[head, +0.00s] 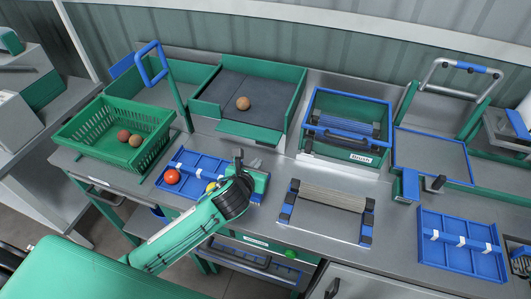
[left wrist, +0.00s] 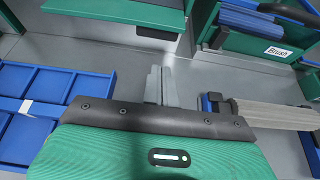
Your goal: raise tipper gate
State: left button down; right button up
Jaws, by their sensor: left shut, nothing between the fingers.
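A green-walled tipper tray (head: 205,105) with a dark floor stands at the back centre and holds one brown-orange round fruit (head: 243,103). A green gate flap (head: 250,132) is at its front edge, lying low; in the left wrist view a green panel (left wrist: 120,12) with a dark tab under it shows at the top. My left gripper (head: 238,158) is in front of the flap, apart from it, above the bench. Its fingers (left wrist: 160,86) are shut with nothing between them. My right gripper does not show.
A green basket (head: 75,130) with several fruits stands left, beside a post with a blue handle (head: 152,65). A blue divided tray (head: 192,163), with a red fruit, is partly behind my arm. A box marked Brush (head: 362,158) and a slatted roller pad (head: 328,198) lie right.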

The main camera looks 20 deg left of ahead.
pick_arm(q)
jog(key=p+x, duration=0.1)
jog(key=x, duration=0.8)
jog(key=shift+w+f+p, duration=0.15)
jog(key=shift+w+p, duration=0.05)
jog(key=shift+p, duration=0.1)
jog(key=shift+w, duration=0.15)
